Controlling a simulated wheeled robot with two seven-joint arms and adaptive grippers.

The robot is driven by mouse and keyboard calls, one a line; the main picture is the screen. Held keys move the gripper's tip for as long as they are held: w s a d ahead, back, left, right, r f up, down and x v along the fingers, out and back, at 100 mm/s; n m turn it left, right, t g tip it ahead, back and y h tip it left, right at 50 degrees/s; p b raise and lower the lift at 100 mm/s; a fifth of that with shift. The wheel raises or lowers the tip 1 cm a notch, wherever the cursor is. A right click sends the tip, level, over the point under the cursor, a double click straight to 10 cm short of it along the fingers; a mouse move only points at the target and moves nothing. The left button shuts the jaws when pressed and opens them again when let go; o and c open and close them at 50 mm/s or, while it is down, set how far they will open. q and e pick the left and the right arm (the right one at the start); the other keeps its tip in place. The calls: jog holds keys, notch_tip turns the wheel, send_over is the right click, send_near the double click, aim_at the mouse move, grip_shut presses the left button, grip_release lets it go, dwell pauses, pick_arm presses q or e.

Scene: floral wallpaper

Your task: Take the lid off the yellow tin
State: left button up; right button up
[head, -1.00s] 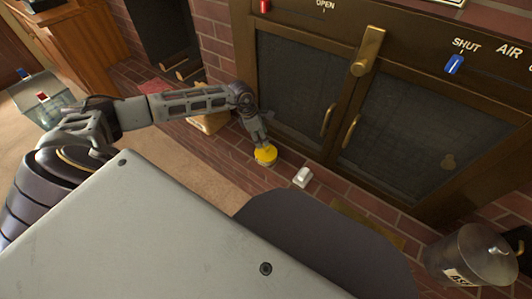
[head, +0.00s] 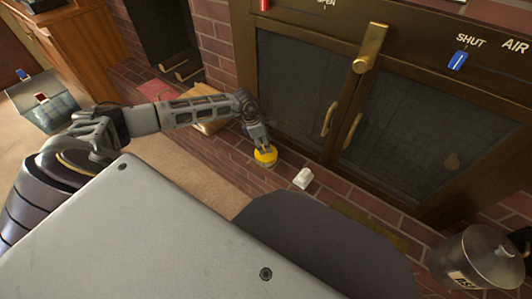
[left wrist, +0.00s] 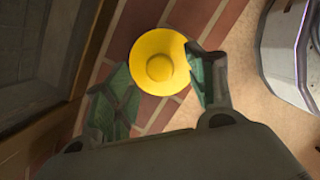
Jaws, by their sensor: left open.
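The yellow tin (head: 266,157) stands on the brick hearth in front of the dark double-door stove. In the left wrist view its round yellow lid with a central knob (left wrist: 159,63) shows from above; the tin's body is hidden below it. My left gripper (head: 261,146) is over the tin, pointing down. In the left wrist view my left gripper (left wrist: 160,92) is open, with one green-padded finger on the lid's lower left and the other close by its right edge. I cannot tell whether either finger touches. My right gripper is not in view.
A small white object (head: 303,178) lies on the bricks right of the tin. A metal ash bin (head: 478,262) stands at the lower right. The stove doors (head: 300,95) rise just behind the tin. A tan bundle (head: 208,126) lies left of it.

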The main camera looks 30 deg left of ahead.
pick_arm(q)
jog(key=shift+b+x, duration=0.4)
jog(key=shift+x, duration=0.45)
jog(key=shift+b+x, duration=0.45)
jog(key=shift+x, duration=0.6)
jog(key=c, duration=1.1)
